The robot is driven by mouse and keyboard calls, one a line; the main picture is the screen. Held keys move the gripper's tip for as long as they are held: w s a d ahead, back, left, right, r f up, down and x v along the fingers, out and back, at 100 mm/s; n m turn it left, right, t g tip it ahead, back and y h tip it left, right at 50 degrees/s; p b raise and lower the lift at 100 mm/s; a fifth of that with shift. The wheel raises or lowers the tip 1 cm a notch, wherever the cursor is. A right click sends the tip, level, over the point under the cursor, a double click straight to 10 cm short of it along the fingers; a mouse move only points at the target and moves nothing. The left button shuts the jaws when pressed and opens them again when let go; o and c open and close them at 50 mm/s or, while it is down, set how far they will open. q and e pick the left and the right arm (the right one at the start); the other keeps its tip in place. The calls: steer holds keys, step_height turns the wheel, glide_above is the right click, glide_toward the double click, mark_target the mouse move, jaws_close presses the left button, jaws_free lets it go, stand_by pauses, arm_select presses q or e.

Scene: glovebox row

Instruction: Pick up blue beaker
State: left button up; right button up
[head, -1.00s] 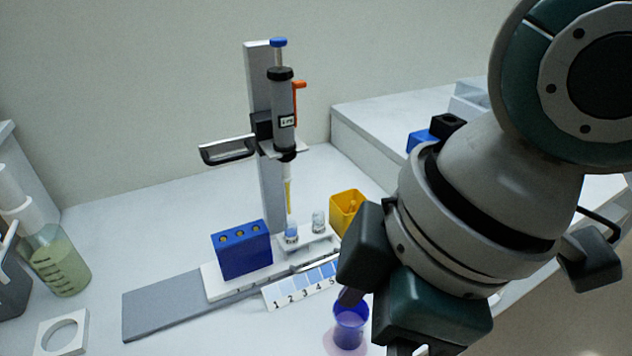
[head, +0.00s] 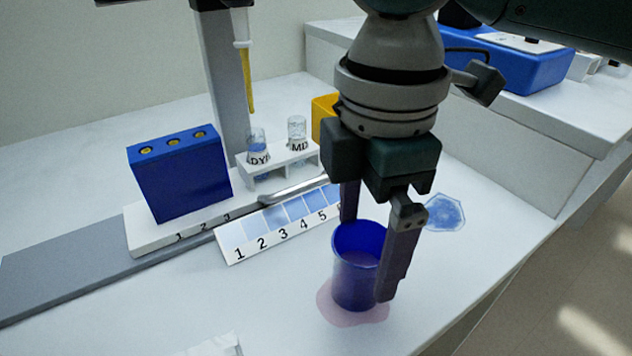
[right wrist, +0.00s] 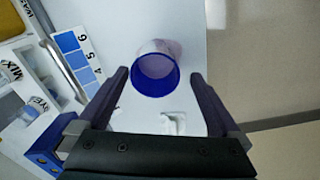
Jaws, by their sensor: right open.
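The blue beaker (head: 357,268) stands upright on the white bench in the head view, on a pinkish round patch (head: 335,312). My right gripper (head: 365,250) comes down from above it and is open. One finger is in front of the beaker's right side and the other is behind its far rim. In the right wrist view the beaker (right wrist: 155,80) shows between and a little beyond the two spread fingertips, with gaps on both sides. I cannot tell how far down the fingers reach along it. My left gripper is not in view.
A numbered colour strip (head: 283,222) lies left of the beaker. Behind it are a rack (head: 268,182) with two small vials, a blue block (head: 180,175) and a yellow container (head: 324,113). A bluish patch (head: 445,212) lies to the right, near the bench edge.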

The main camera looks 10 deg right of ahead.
mark_target(357, 244)
arm_select(q)
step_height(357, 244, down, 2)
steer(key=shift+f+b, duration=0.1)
steer(key=shift+b, duration=0.85)
arm_select(e)
steer(key=f, duration=0.5)
steer(key=shift+w+f, duration=0.3)
steer(key=shift+f, duration=0.05)
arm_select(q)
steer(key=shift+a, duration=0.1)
arm_select(e)
steer(key=c, duration=1.4)
